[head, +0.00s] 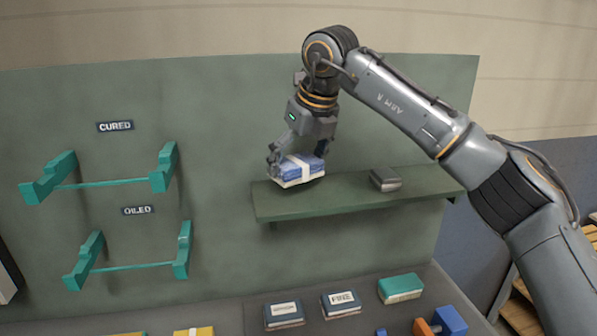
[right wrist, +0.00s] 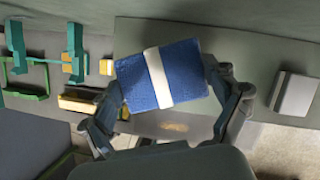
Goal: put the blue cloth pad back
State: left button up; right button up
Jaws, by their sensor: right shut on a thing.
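The blue cloth pad (head: 304,166) is a folded blue block with a white band around it. My right gripper (head: 296,160) is shut on it, at the left end of the green shelf (head: 345,193). In the right wrist view the pad (right wrist: 184,72) sits between the two fingers of the gripper (right wrist: 168,105). The pad is slightly tilted in the head view. I cannot tell whether it touches the shelf. My left gripper is not in view.
A dark grey block (head: 385,179) lies on the shelf to the right of the pad. Teal brackets labelled CURED (head: 52,178) and OILED (head: 84,262) are on the board at left. Dark boxes (head: 341,303) and a teal block (head: 400,287) lie on the bench below.

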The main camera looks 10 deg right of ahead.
aim_at(298, 178)
jog(key=f+p, duration=0.1)
jog(key=f, duration=0.2)
jog(key=shift+w+d+f+p, duration=0.15)
jog(key=shift+w+f+p, duration=0.1)
jog(key=shift+w+p, duration=0.15)
jog(key=shift+s+f, duration=0.1)
jog(key=shift+f, duration=0.15)
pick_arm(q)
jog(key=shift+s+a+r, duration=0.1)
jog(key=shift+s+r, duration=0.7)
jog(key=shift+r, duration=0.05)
pick_arm(e)
jog(key=shift+f, duration=0.15)
jog(key=o, duration=0.9)
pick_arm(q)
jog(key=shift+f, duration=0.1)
